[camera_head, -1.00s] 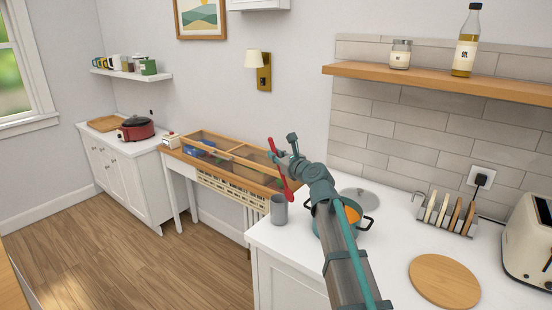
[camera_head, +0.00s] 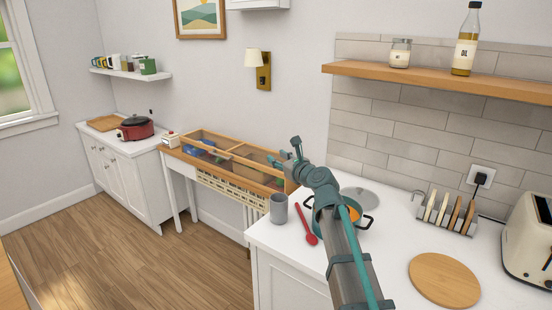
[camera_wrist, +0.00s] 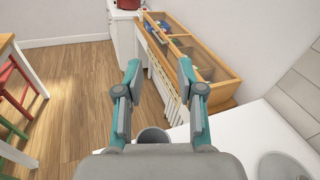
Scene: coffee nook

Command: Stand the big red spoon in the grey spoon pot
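The big red spoon (camera_head: 307,230) lies on the white counter, just right of the grey spoon pot, its bowl toward the front. The grey spoon pot (camera_head: 279,209) stands upright near the counter's left edge; no spoon stands in it. The pot's rim also shows in the wrist view (camera_wrist: 153,132), below my fingers and partly hidden by my gripper's body. My gripper (camera_head: 284,151) is open and empty, raised above and behind the pot. In the wrist view its two fingers (camera_wrist: 159,68) are spread apart with nothing between them. The spoon is not visible in the wrist view.
A wooden divided case (camera_head: 227,176) stands beyond the counter.

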